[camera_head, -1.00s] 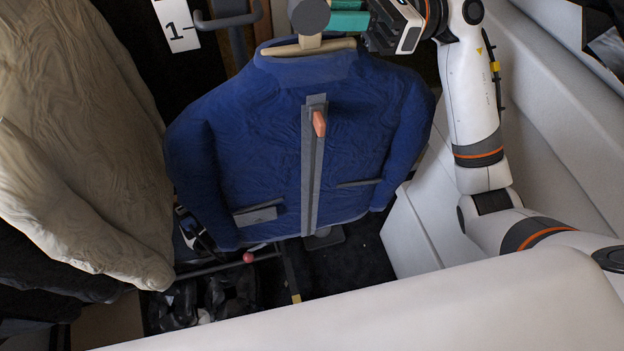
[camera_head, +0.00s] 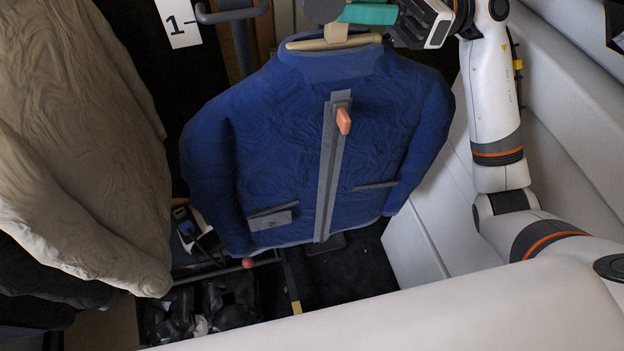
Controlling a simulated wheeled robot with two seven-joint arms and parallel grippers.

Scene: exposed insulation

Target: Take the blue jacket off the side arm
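The blue jacket (camera_head: 275,135) hangs upright on a tan hanger (camera_head: 305,44), with a grey front strip and an orange pull. A grey rounded piece (camera_head: 322,9), perhaps the end of the side arm, shows at the top edge just above the hanger's neck. The hanger's hook is hidden or out of frame. My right gripper (camera_head: 368,14) comes in from the right, its teal finger beside the hanger's neck, above the collar. The frame's top edge cuts it off, so its grip is unclear. My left gripper is not in view.
A beige garment (camera_head: 80,130) hangs close at left, with dark clothing (camera_head: 45,270) below it. A white label (camera_head: 178,22) marked 1 is behind. A rail with a red ball end (camera_head: 247,263) lies below the jacket. White panels (camera_head: 415,250) bound the right side.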

